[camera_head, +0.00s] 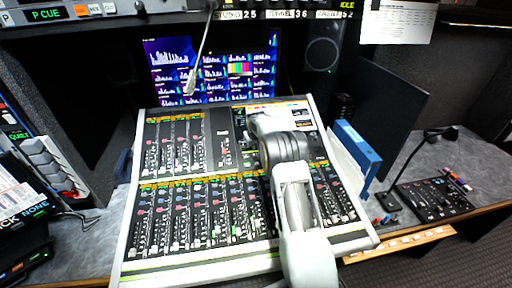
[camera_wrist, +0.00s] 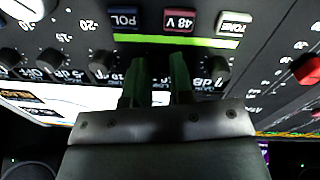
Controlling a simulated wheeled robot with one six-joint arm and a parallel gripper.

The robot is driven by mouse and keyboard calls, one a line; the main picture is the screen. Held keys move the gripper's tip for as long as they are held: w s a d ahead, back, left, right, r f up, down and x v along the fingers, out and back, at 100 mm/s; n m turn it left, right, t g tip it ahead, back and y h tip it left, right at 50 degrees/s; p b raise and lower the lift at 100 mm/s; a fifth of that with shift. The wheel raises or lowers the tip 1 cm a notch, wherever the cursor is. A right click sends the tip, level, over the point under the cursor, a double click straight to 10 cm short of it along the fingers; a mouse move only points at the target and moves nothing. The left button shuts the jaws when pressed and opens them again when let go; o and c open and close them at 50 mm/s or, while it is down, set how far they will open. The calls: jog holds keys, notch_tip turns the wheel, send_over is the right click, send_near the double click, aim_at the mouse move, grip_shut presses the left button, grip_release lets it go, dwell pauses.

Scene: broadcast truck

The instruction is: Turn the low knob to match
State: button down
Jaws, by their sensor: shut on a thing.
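My gripper (camera_wrist: 158,78) is in the lower middle of the wrist view, its two dark green fingers reaching up to the panel of the mixing console (camera_head: 128,230). The fingers are close together at a spot in the row of black knobs, shut on a knob that they almost wholly hide. Its pointer and setting cannot be read. In the same row stand a black knob (camera_wrist: 103,66) just left of the fingers and another knob (camera_wrist: 214,68) just right. In the head view my arm covers the gripper and the knob.
Just above the fingers are a blue POL button (camera_wrist: 123,18), a red 48 V button (camera_wrist: 179,20) and a white TONE button (camera_wrist: 233,23). A red knob (camera_wrist: 305,69) is at the right. Behind the console stands a monitor (camera_head: 170,75); a blue binder (camera_head: 357,148) is at its right.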

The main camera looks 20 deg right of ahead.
jog(key=shift+n+b, duration=0.3)
jog(key=shift+n, duration=0.3)
jog(key=shift+n, duration=0.3)
jog(key=c, duration=1)
grip_release()
jog(key=b+v, duration=0.2)
jog(key=v, duration=1.1)
jog(key=shift+s+r, duration=0.3)
jog(key=shift+r, duration=0.05)
